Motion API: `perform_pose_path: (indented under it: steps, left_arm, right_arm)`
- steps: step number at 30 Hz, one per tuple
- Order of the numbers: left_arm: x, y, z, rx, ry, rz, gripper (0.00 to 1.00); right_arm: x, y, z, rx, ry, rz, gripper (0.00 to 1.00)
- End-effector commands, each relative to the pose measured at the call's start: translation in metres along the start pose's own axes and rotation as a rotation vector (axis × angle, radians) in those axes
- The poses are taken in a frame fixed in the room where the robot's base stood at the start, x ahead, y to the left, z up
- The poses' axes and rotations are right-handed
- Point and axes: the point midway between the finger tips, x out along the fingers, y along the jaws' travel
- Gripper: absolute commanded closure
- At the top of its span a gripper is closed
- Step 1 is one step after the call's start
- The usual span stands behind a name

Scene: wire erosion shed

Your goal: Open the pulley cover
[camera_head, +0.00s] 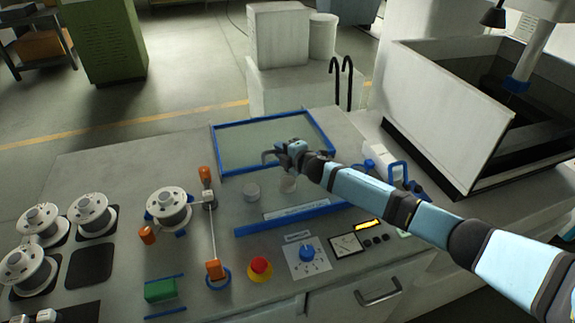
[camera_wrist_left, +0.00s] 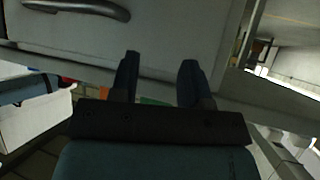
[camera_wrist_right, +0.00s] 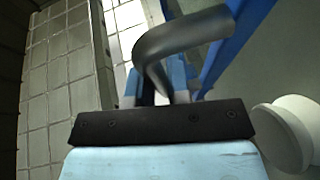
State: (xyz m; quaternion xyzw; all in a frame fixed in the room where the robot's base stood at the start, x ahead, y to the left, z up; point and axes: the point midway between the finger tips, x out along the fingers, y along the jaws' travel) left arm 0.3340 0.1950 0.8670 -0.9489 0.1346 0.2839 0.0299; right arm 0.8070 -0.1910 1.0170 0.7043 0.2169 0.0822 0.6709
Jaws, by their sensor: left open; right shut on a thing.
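The pulley cover is a clear panel in a blue frame (camera_head: 213,146), behind two pale pulleys (camera_head: 252,192) that show uncovered in the head view. How far the panel is tilted I cannot tell. My right gripper (camera_head: 284,152) is at its front edge. In the right wrist view the right gripper (camera_wrist_right: 158,92) is shut on a dark curved handle (camera_wrist_right: 180,38), beside the blue frame (camera_wrist_right: 238,38). A pale pulley (camera_wrist_right: 292,130) shows there at right. My left gripper (camera_wrist_left: 159,66) is open and empty, before a cabinet front, and outside the head view.
A blue labelled strip (camera_head: 290,214) lies in front of the pulleys. A wire spool (camera_head: 169,208), red stop button (camera_head: 260,268) and blue knob (camera_head: 307,253) are on the bench. A white-walled tank (camera_head: 440,110) stands at right. A drawer handle (camera_wrist_left: 80,8) is near my left gripper.

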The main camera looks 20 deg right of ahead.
Motion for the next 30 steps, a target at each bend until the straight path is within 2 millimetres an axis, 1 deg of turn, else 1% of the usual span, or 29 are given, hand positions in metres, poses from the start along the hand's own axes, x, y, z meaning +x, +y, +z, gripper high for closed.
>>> perform_pose_path:
  steps: [1,6,9,12,17,26,27,30]
  left_arm:
    - [0.004,0.000,0.005,0.000,0.001,0.002,0.57]
    - [0.010,0.003,0.017,0.000,-0.002,0.006,0.57]
    - [0.011,0.004,0.024,-0.001,-0.008,0.007,0.57]
    - [0.013,0.003,0.029,0.000,-0.013,0.007,0.57]
    - [0.014,0.002,0.031,0.001,-0.014,0.006,0.57]
    - [0.014,0.001,0.028,0.002,-0.009,0.004,0.57]
    - [0.014,0.001,0.027,0.002,-0.008,0.004,0.57]
    - [0.013,0.001,0.026,0.002,-0.006,0.003,0.57]
  right_arm:
    - [0.012,-0.002,0.005,-0.001,-0.002,-0.001,1.00]
    - [0.041,0.003,0.018,0.000,-0.003,-0.003,1.00]
    - [0.053,0.006,0.022,0.001,-0.002,-0.003,1.00]
    - [0.061,0.009,0.025,0.001,-0.002,-0.003,1.00]
    - [0.066,0.011,0.028,0.001,-0.002,-0.003,1.00]
    - [0.066,0.013,0.029,0.001,-0.003,-0.001,1.00]
    - [0.066,0.014,0.029,0.001,-0.003,-0.001,0.79]
    - [0.066,0.013,0.029,0.001,-0.002,-0.001,0.59]
